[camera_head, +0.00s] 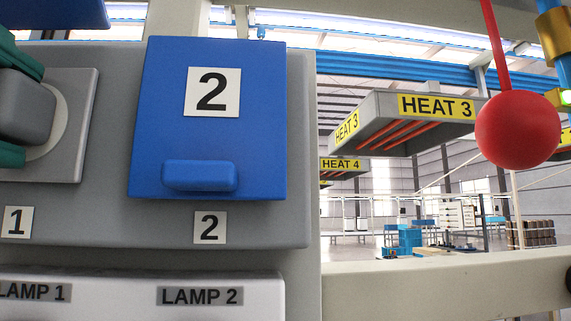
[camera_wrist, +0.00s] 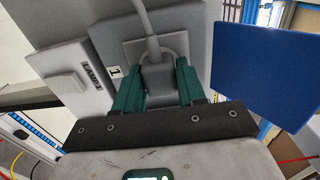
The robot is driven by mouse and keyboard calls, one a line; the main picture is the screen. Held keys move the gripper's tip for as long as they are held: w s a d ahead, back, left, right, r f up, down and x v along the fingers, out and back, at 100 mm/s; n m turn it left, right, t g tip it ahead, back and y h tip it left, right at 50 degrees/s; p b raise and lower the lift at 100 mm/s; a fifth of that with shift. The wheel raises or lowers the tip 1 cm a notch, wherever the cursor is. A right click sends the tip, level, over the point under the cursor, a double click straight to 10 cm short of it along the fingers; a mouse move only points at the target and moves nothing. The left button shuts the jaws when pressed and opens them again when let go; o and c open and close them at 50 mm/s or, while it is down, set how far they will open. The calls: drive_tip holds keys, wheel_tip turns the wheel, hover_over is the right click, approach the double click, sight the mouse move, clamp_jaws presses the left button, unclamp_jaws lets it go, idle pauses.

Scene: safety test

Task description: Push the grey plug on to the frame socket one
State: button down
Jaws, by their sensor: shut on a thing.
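The grey plug (camera_head: 25,107) is at the left edge of the head view, in front of socket one (camera_head: 82,118) on the grey frame panel. The plug (camera_wrist: 158,79) also shows in the wrist view, with its cable running up. My gripper (camera_wrist: 157,88) has green fingers shut on the plug from both sides. The plug sits at the round face of socket one (camera_wrist: 120,48), above the number 1 label. I cannot tell how deep it is in. The plug's far side is hidden.
A blue flap marked 2 (camera_head: 215,130) covers socket two, right of socket one; it sticks out in the wrist view (camera_wrist: 270,70). A lamp box (camera_head: 130,300) is below. A red ball (camera_head: 518,130) hangs at the right. Heater hoods (camera_head: 410,120) are behind.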

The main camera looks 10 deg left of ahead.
drive_tip(key=c, duration=0.6)
unclamp_jaws()
drive_tip(key=shift+o, duration=0.2)
drive_tip(key=shift+s, duration=0.1)
drive_tip(key=b+v, duration=0.3)
drive_tip(key=v, duration=0.7)
drive_tip(key=shift+s+d, duration=0.2)
drive_tip(key=shift+s, duration=0.1)
